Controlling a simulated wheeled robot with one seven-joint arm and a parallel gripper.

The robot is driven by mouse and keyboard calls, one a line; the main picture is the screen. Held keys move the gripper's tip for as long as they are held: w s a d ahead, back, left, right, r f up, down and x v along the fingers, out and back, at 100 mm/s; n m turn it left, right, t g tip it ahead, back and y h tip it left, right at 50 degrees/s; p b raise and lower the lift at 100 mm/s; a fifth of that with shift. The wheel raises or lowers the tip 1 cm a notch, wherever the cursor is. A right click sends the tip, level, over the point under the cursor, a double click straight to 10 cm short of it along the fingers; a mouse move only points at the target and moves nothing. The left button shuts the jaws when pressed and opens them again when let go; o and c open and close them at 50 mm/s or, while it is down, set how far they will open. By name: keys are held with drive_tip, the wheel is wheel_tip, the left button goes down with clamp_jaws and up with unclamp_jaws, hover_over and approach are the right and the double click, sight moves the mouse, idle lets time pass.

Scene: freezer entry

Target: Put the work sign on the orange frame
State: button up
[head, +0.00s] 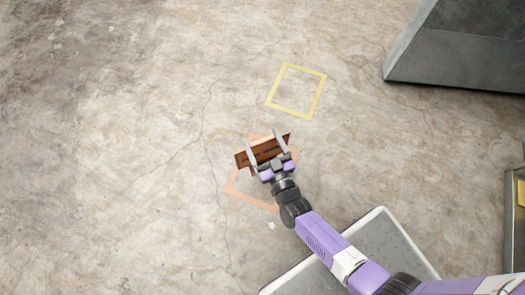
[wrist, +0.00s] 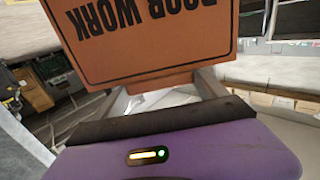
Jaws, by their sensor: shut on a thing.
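The work sign (head: 264,149) is an orange-brown board with dark lettering. In the wrist view the sign (wrist: 140,35) fills the top middle, its letters upside down. My gripper (head: 266,144) is shut on the sign, with a grey finger on either side of its middle. The orange frame (head: 232,186) is an outline on the floor. The sign and my gripper overlap its upper part in the head view and hide some of it. I cannot tell whether the sign touches the floor.
A yellow frame (head: 271,98) lies on the floor above the orange one, empty. A grey block (head: 460,58) stands at the upper right. A small white bit (head: 271,226) lies below the orange frame. The concrete floor at left is clear.

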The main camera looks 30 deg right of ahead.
sight(263, 154)
wheel_tip(263, 154, down, 10)
drive_tip(key=b, duration=0.5)
drive_tip(key=shift+d+f+b, duration=0.1)
drive_tip(key=shift+f+b, duration=0.15)
drive_tip(key=shift+b, duration=0.05)
drive_tip(key=shift+w+f, duration=0.1)
drive_tip(key=shift+f, duration=0.05)
drive_tip(key=o, duration=2)
